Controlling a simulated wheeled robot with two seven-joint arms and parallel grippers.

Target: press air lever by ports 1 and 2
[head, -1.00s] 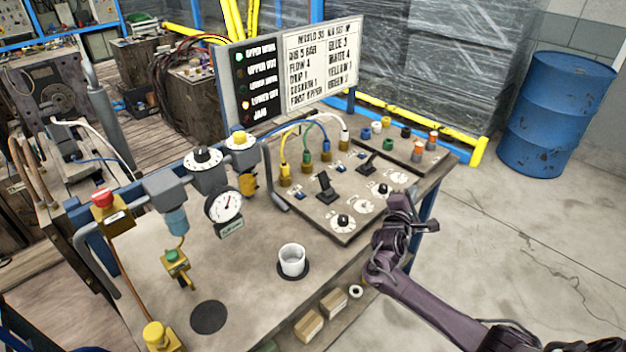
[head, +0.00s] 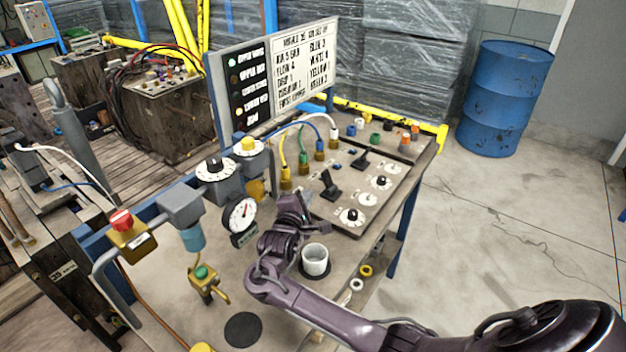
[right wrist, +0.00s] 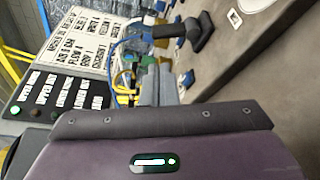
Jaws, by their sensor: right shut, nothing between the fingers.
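Two black levers stand on the sloped control panel (head: 333,215). The nearer lever (head: 329,186) is by the yellow and green hose ports, and the farther lever (head: 362,159) is by the blue and white ones. Port numbers are too small to read. My right gripper (head: 294,207) is shut and empty, above the bench just left of the panel and apart from the nearer lever. In the right wrist view the shut fingers (right wrist: 159,84) point toward the hose ports, with a black lever (right wrist: 186,32) above them in the picture. My left gripper is not in view.
A white cup (head: 315,260) stands right beside my right forearm. A pressure gauge (head: 241,216) and a red-topped button box (head: 126,232) are to the left. The sign board (head: 275,75) stands behind the ports. A blue drum (head: 503,98) is on the floor.

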